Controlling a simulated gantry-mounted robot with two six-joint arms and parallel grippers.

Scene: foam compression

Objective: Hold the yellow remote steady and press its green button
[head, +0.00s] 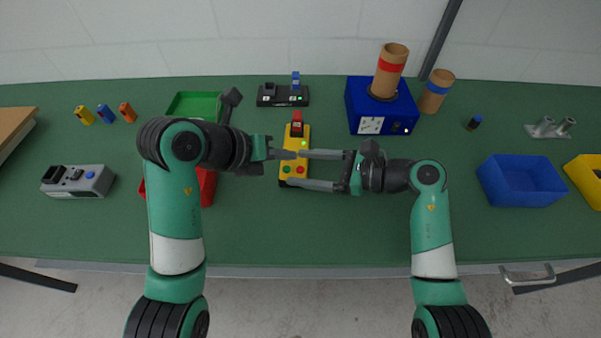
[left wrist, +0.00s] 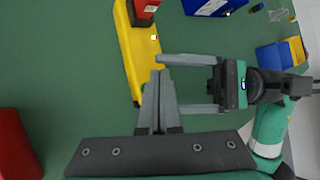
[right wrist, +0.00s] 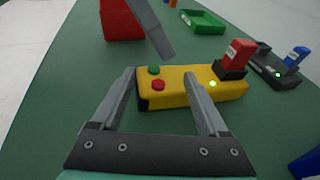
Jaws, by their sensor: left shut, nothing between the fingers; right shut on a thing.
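The yellow remote (head: 291,158) lies on the green table, centre; it also shows in the left wrist view (left wrist: 133,63) and right wrist view (right wrist: 178,92). Its green button (head: 286,169) and red button (head: 300,170) sit near its front end. The green button also shows in the right wrist view (right wrist: 153,70). My right gripper (head: 296,168) is shut on the remote, one finger by its front end, the other near its middle. My left gripper (head: 295,155) is shut and empty, its tips over the remote beyond the green button. Their gap above it is unclear.
A red block (head: 297,130) stands at the remote's far end, beside a lit light. A red bin (head: 208,187) is partly behind my left arm. A green tray (head: 193,106), a black holder (head: 268,99), a blue box (head: 357,114) and a blue bin (head: 520,181) stand around.

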